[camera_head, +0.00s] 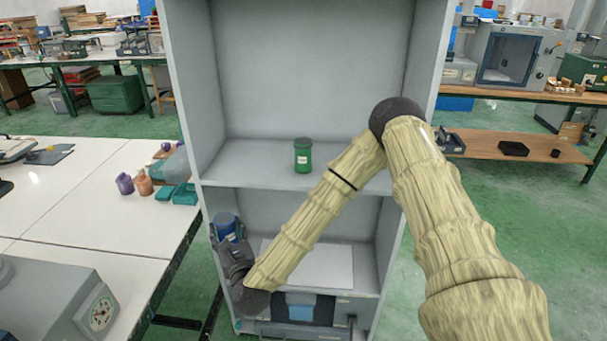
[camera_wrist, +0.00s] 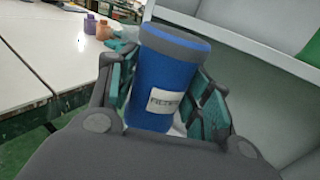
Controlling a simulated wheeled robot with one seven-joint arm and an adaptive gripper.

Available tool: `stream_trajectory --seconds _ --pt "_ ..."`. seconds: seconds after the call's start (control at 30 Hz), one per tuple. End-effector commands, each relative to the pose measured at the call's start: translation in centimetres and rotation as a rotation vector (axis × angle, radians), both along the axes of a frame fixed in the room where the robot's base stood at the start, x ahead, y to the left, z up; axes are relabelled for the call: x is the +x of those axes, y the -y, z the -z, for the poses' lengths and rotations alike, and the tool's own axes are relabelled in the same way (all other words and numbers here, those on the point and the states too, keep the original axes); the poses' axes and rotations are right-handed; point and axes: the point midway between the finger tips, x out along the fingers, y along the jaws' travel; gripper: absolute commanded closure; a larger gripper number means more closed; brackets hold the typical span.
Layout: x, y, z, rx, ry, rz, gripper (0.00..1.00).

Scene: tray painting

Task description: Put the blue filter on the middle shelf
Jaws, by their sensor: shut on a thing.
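The blue filter (camera_wrist: 166,78) is a blue cylinder with a grey top rim and a white label, clear in the wrist view. My gripper (camera_wrist: 165,105) is shut on it, with green finger pads on both sides. In the head view the blue filter (camera_head: 227,228) shows upright, slightly tilted, in my gripper (camera_head: 228,240) at the left wall of the grey shelf unit. The shelf unit has a shelf board (camera_head: 255,172) at mid height and a lower shelf (camera_head: 350,287). My gripper is below the level of the mid-height board, by the unit's left front edge.
A green canister (camera_head: 303,155) stands on the mid-height board, with bare room to its left. A white sheet or panel (camera_head: 325,263) is in the lower bay. A white table (camera_head: 95,195) on the left holds purple and orange bottles and teal trays.

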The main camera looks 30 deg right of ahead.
Motion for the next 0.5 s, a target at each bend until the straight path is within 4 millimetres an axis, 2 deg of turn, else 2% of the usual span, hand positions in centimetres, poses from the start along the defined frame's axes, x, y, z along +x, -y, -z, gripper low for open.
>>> stream_trajectory --seconds 0.03,0.17,0.5 --pt "0.7 -0.2 0.4 -0.003 0.006 0.011 0.77" --pt "2.1 -0.1 0.1 -0.002 0.007 0.055 0.77" --pt "4.8 1.4 -2.3 -0.002 0.007 0.204 0.77"
